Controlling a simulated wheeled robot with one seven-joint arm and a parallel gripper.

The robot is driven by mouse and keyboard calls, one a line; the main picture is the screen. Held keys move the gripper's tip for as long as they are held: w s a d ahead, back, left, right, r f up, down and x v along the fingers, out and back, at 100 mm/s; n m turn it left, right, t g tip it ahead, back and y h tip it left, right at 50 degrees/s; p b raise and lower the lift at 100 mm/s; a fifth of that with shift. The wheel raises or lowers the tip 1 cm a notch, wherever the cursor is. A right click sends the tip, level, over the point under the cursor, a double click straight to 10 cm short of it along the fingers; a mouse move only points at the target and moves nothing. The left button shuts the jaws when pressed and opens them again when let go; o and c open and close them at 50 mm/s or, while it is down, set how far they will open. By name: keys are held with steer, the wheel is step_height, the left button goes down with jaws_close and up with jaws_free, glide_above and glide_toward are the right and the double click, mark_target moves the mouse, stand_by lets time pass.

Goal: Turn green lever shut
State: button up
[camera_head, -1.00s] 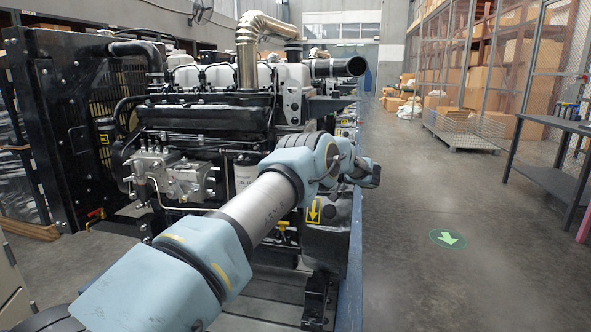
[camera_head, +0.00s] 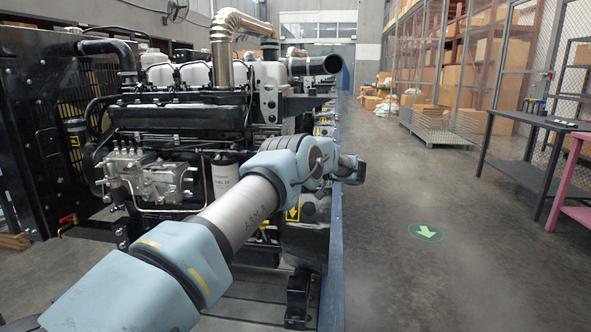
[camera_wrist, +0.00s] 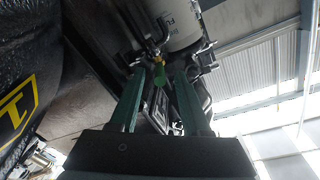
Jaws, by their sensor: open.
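The green lever (camera_wrist: 159,77) shows in the wrist view as a small green piece with a yellowish upper end, below a white filter canister (camera_wrist: 165,25). My gripper (camera_wrist: 156,85) is open in the wrist view. Its two dark green fingers stand apart, and the lever appears in the gap between their tips. I cannot tell whether either finger touches it.
A blue rail (camera_head: 333,240) runs along the engine's right side. A dark workbench (camera_head: 520,172) and a pink table (camera_head: 566,180) stand at the right. A red handle (camera_head: 68,218) sits at the lower left.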

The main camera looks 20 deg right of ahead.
steer(key=b+v, duration=0.1)
steer(key=v, duration=0.7)
steer(key=shift+d+b, duration=0.2)
steer(key=shift+b, duration=0.15)
steer(key=shift+s, duration=0.15)
